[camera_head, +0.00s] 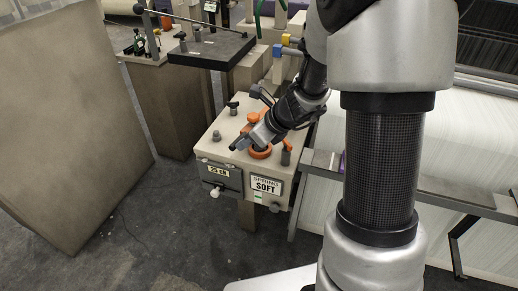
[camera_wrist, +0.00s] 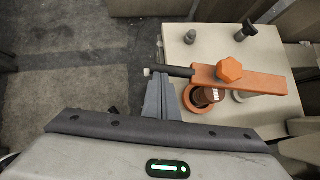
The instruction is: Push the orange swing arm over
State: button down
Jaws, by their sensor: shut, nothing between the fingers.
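The orange swing arm (camera_wrist: 260,82) lies flat over the top of a beige box (camera_wrist: 208,45) in the wrist view. It carries an orange hexagonal knob (camera_wrist: 230,69), and a dark rod (camera_wrist: 181,71) sticks out of its left end. My gripper (camera_wrist: 160,82) is shut and empty, its fingertips close beside the rod; I cannot tell if they touch. An orange ring (camera_wrist: 192,101) with a brown cylinder lies just below the arm. In the head view my gripper (camera_head: 240,144) is low over the box top, and my wrist partly hides the swing arm (camera_head: 253,117).
A dark plate (camera_head: 212,50) is behind, a large beige panel (camera_head: 70,110) at the left, and a metal rail (camera_head: 420,190) at the right. Floor at front left is clear.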

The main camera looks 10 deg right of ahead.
jog(key=w+a+m+t+h+p, duration=0.1)
jog(key=w+a+m+h+p, duration=0.1)
jog(key=w, duration=0.6)
jog(key=w+a+m+t+h+p, duration=0.1)
jog(key=w+a+m+h+p, duration=0.2)
jog(key=w+a+m, duration=0.4)
jog(key=shift+w+a+m+h, duration=0.25)
jog(key=shift+w+m+h, duration=0.4)
jog(key=shift+w, duration=0.3)
jog(key=shift+w+d+r, duration=0.1)
